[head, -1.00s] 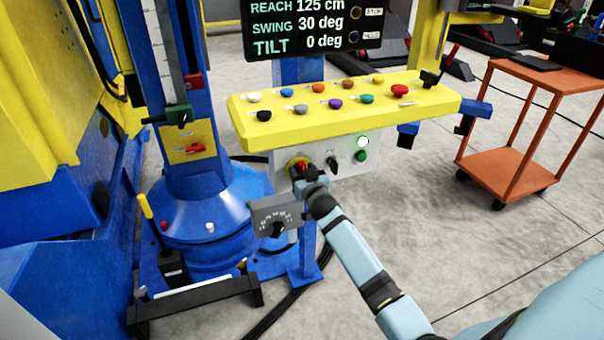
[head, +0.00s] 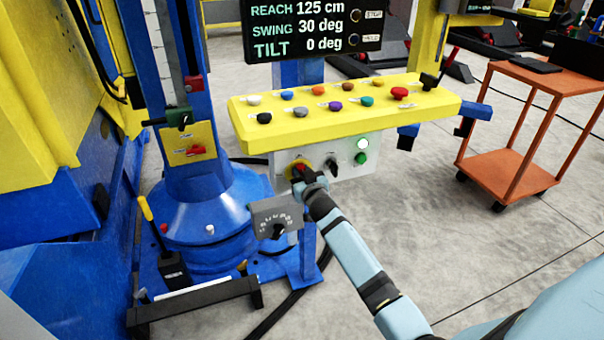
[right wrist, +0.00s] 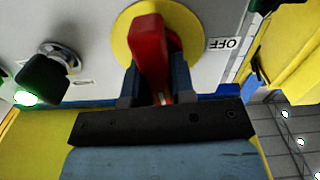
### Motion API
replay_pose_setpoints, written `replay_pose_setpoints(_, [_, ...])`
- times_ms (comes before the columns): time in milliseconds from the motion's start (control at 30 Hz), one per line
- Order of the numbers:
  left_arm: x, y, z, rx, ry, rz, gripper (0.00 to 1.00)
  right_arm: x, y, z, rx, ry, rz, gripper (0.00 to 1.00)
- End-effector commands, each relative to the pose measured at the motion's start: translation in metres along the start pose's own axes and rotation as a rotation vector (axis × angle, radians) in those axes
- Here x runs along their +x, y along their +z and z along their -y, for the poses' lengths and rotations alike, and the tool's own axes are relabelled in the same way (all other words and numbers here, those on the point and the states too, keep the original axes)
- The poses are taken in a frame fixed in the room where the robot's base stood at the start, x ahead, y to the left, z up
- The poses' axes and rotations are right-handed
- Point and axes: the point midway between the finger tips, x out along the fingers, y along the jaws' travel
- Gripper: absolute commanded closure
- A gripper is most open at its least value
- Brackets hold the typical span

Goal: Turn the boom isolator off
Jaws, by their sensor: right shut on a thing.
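A red rotary handle (right wrist: 151,45) stands on a round yellow plate (right wrist: 187,22) on the grey front of the control box. A label reading OFF (right wrist: 224,44) is beside the plate in the right wrist view. My right gripper (right wrist: 154,88) is shut on the red handle, one finger on each side. In the head view the right gripper (head: 306,178) partly covers the handle and its yellow plate. Another red handle (head: 196,150) sits on a yellow plate on the blue column. I cannot read which one is named boom isolator. My left gripper is out of view.
A black knob (head: 332,166) and a lit green-white lamp (head: 363,143) are right of the handle. A yellow panel (head: 440,103) with several coloured knobs overhangs the box. A grey dial box (head: 277,217) is below left. An orange cart (head: 512,165) stands right.

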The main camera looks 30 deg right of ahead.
Motion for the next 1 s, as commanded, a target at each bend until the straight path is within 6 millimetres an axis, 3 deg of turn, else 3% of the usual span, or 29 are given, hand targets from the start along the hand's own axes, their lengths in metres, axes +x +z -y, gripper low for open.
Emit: replay_pose_setpoints(1000, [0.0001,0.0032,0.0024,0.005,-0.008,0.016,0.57,-0.0002,0.0058,0.0096,-0.916,-0.001,0.001,1.00])
